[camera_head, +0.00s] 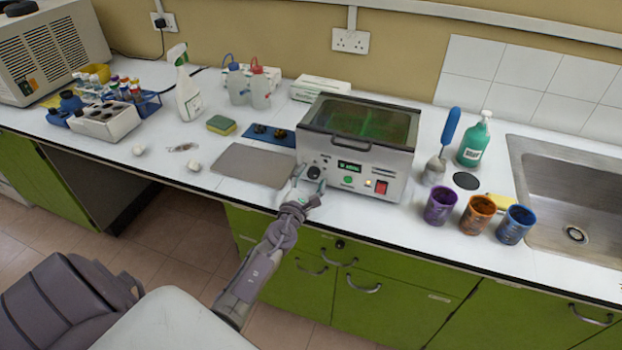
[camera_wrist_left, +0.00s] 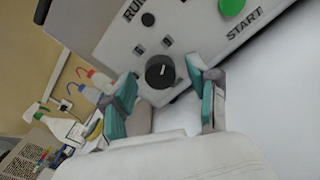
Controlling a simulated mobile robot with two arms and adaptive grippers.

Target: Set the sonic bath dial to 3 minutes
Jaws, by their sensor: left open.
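The sonic bath (camera_head: 356,143) is a grey metal box with a lid over a greenish tank, on the white counter. Its front panel has a lit green display (camera_head: 354,167), a green start button (camera_head: 348,180) and a red switch (camera_head: 381,187). The black dial (camera_head: 314,172) is at the panel's left; in the left wrist view the dial (camera_wrist_left: 160,71) shows a white pointer mark. My left gripper (camera_head: 307,184) is open in front of the dial, its teal-padded fingers (camera_wrist_left: 165,95) on either side of it. I cannot tell whether they touch it. My right gripper is not in view.
A grey mat (camera_head: 252,165) lies left of the bath. Purple (camera_head: 440,205), orange (camera_head: 477,214) and blue (camera_head: 515,224) beakers stand right of it, before the sink (camera_head: 575,200). A spray bottle (camera_head: 187,88) and a sponge (camera_head: 221,125) stand further left.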

